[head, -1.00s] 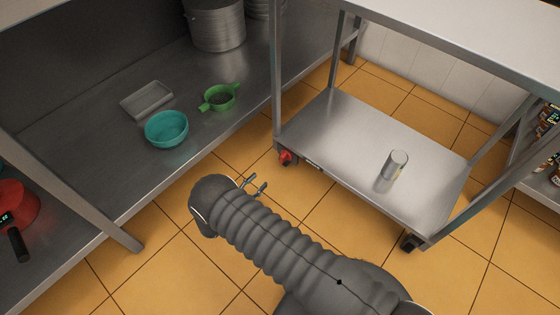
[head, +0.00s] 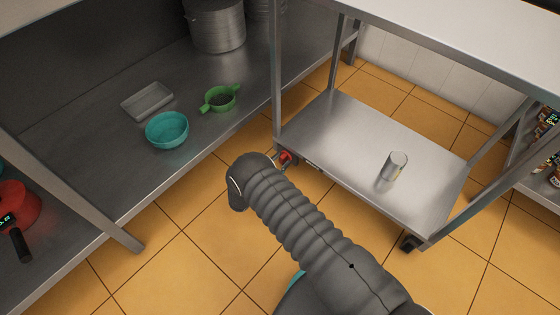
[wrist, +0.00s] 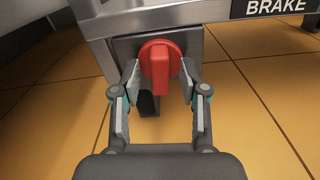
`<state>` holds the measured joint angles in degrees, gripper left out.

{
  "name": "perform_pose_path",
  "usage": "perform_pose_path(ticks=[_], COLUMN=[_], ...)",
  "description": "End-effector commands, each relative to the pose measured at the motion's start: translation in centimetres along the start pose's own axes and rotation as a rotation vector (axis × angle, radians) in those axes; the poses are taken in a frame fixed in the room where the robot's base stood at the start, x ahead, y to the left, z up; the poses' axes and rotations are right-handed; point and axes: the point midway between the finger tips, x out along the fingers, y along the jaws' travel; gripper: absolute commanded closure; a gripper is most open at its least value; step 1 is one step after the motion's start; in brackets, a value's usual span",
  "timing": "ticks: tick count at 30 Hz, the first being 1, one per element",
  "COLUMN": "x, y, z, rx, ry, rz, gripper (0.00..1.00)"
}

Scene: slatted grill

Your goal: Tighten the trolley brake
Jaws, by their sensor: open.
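The trolley brake is a round red knob (wrist: 160,62) with a raised grip bar, on a metal plate at the trolley's lower corner. A black label reading BRAKE (wrist: 272,7) is to its upper right in the wrist view. My gripper (wrist: 159,80) is open, with one finger on each side of the knob's grip bar. I cannot tell whether either finger touches it. In the head view the red knob (head: 286,157) shows just beyond the end of my arm, at the near left corner of the steel trolley (head: 330,130). My arm hides most of the gripper there.
A glass or metal cup (head: 394,166) stands on the trolley's lower shelf. A long steel shelf (head: 90,195) on the left holds a teal bowl (head: 167,130), a green pot (head: 219,98) and a grey tray (head: 147,101). Tiled floor is clear between them.

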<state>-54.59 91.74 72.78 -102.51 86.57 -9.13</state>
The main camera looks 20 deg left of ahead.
Motion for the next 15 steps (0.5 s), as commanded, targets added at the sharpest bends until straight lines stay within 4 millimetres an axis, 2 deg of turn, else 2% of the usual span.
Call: perform_pose_path(ticks=[9,10,15], x=[0.33,0.33,0.31], y=[-0.01,-0.01,-0.01], z=[0.01,0.01,0.01], rx=[0.000,0.000,0.000], ry=[0.000,0.000,0.000], rz=[0.000,0.000,-0.001], gripper=[0.56,0.59,1.00])
